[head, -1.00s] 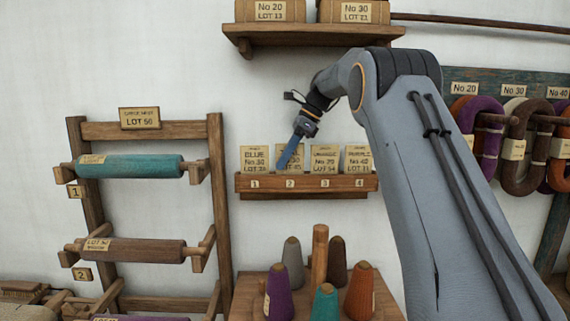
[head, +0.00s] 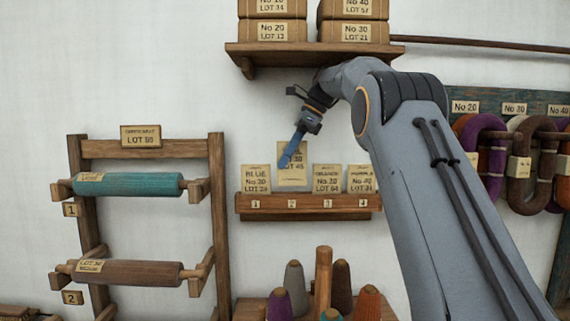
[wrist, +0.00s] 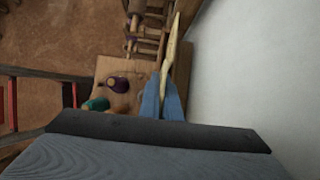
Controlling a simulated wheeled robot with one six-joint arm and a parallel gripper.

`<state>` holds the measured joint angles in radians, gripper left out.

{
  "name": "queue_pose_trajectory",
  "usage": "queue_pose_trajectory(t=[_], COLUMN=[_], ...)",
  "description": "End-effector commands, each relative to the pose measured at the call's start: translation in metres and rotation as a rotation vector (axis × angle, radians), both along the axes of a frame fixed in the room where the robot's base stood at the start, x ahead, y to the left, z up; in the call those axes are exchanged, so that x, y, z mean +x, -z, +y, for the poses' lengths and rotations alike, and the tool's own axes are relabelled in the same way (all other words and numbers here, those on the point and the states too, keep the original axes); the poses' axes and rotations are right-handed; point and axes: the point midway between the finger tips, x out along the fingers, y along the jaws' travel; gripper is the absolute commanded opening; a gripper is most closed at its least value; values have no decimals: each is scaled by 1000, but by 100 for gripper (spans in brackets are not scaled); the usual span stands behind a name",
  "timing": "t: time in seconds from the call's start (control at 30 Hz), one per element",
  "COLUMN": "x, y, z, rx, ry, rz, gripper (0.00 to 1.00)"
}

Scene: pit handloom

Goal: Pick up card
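The card (head: 293,171) from slot 2 is a tan label with dark print that ends in No 30 and LOT 45; its upper text is partly hidden by my gripper. My gripper (head: 285,163) has its blue fingers at the card's upper part, and the card sits higher than its neighbours, raised above the wooden card rack (head: 310,214). In the wrist view, the two blue fingers (wrist: 165,85) are close together on the card (wrist: 172,48), which shows edge-on as a thin pale strip.
A shelf with boxes (head: 312,50) hangs above. Thread cones (head: 294,288) stand below on a stand. A roller rack (head: 215,230) is at left. Wall lies close behind.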

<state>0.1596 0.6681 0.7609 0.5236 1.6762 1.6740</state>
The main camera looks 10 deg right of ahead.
Motion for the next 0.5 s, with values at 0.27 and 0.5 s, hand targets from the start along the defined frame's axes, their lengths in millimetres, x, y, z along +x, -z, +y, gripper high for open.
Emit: queue_pose_trajectory(t=[0.27, 0.5], x=[-31, -74], y=[2, 2], z=[6, 15], rx=[0, 0], ry=[-1, 0], rz=[-2, -2], gripper=[0, 0])
